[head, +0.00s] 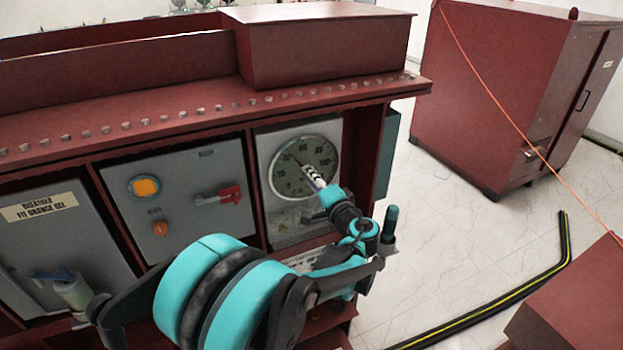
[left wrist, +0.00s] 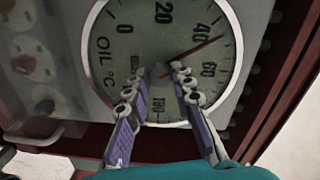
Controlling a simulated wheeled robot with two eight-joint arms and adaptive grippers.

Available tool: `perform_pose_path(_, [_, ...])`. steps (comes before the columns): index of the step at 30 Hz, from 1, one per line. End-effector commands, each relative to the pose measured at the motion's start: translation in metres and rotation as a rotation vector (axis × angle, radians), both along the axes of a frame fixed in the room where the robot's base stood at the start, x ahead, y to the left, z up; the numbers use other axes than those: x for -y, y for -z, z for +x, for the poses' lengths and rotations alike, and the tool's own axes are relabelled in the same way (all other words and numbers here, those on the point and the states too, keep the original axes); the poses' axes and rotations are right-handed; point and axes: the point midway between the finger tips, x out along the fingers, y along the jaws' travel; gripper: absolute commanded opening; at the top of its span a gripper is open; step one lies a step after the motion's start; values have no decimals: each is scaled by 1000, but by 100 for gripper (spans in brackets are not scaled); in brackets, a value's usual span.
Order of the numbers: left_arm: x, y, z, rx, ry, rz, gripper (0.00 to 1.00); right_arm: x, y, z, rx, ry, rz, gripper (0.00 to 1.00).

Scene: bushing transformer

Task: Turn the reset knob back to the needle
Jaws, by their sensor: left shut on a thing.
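The round oil temperature gauge (head: 285,177), marked "OIL °C", is on the transformer's front panel. It fills the middle of the left wrist view (left wrist: 118,48). A thin dark red needle (left wrist: 204,46) points to upper right, between the 40 and 60 marks. The small grey reset knob (left wrist: 160,74) is at the dial's centre, partly hidden by the fingers. My left gripper (head: 311,172) reaches the dial from the front right; its fingertips (left wrist: 168,70) are shut on the knob. Any separate pointer on the knob cannot be made out. My right gripper is out of view.
A breather compartment (head: 50,240) is further left. A red cabinet (head: 510,90) stands at back right.

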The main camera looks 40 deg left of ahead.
Motion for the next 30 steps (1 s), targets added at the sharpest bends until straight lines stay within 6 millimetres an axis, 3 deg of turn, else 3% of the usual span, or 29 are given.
perform_pose_path(12, [0,1,-1,7,-2,-7,0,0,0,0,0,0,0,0])
perform_pose_path(13, [0,1,-1,7,-2,-7,26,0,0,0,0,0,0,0])
perform_pose_path(15, [0,1,-1,6,-1,-7,44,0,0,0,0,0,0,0])
perform_pose_path(25, [2,1,-1,5,0,-5,44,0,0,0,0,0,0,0])
perform_pose_path(30, [20,0,-9,6,4,-4,44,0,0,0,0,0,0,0])
